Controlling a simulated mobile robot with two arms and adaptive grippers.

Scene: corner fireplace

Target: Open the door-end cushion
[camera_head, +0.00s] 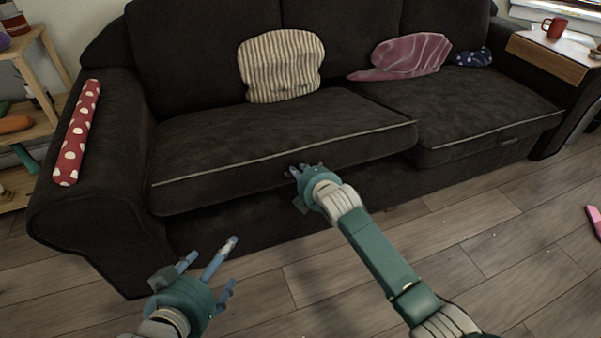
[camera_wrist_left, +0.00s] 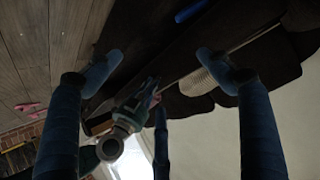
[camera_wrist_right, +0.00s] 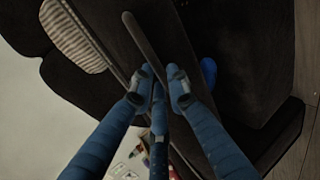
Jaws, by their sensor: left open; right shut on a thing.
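A dark sofa has two seat cushions with pale piping. The left seat cushion (camera_head: 250,140) has my right gripper (camera_head: 297,171) at its front face, below the piping. The right wrist view shows that gripper (camera_wrist_right: 160,88) shut on a long dark handle strip (camera_wrist_right: 143,36); the fingers hide part of it. The left cushion's front edge sits slightly proud of the right seat cushion (camera_head: 470,112), which has a small handle (camera_head: 508,141) on its front. My left gripper (camera_head: 207,265) is open and empty, low in front of the sofa's left end. No door is in view.
A striped pillow (camera_head: 280,66) rests on the left cushion against the backrest. A pink pillow (camera_head: 405,57) and a blue dotted one (camera_head: 473,58) lie farther right. A red dotted roll (camera_head: 77,133) lies on the left armrest. A red mug (camera_head: 554,28) stands on the right armrest tray.

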